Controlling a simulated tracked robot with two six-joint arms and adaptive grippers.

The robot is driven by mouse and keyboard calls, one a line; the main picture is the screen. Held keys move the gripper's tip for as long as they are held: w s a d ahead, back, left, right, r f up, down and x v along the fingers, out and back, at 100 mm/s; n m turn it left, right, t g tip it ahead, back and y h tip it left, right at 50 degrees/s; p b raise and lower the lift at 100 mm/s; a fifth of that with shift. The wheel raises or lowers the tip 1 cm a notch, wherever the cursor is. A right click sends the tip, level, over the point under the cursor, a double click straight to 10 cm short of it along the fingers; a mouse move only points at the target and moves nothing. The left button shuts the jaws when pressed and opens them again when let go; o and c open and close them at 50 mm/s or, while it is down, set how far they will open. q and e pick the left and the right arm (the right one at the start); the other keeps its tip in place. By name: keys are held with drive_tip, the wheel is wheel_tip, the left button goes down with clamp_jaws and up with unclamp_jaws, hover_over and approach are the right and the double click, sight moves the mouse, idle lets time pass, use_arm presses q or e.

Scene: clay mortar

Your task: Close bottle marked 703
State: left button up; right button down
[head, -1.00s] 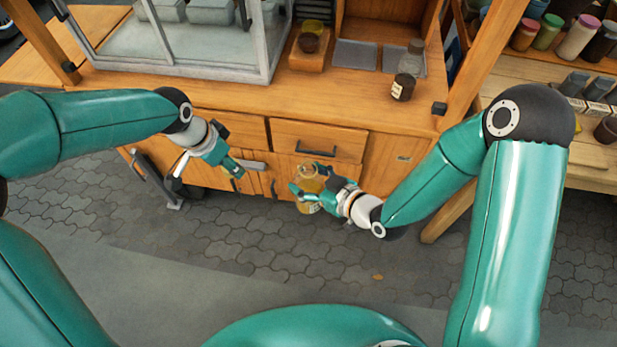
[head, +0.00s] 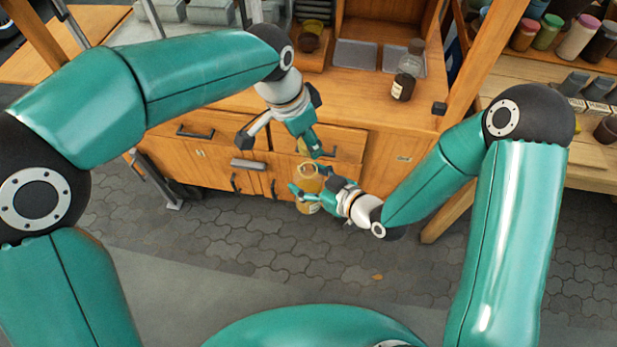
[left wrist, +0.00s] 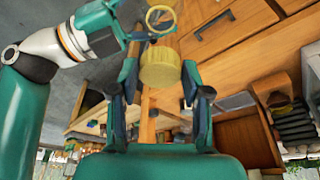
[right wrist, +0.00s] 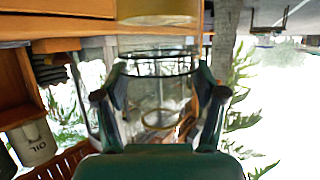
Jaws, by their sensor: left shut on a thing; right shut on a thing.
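A clear bottle (head: 309,172) with amber contents is upright and open in front of the cabinet. Its open rim shows in the left wrist view. My right gripper (head: 318,194) is shut around its side; the glass also shows between the fingers in the right wrist view (right wrist: 158,92). My left gripper (head: 309,149) is shut on a round yellow cap (left wrist: 160,68), just above the bottle. The number 703 is not readable.
The wooden counter (head: 250,98) is close behind both grippers, with drawers (head: 345,145) below. Shelves of jars stand right. Paved floor in front is clear.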

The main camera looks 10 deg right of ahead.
sight(306, 160)
use_arm(q)
drive_tip(key=shift+f, duration=2)
drive_tip(key=shift+s+a+r, duration=0.1)
drive_tip(key=shift+f, duration=0.95)
drive_tip(key=shift+f, duration=0.55)
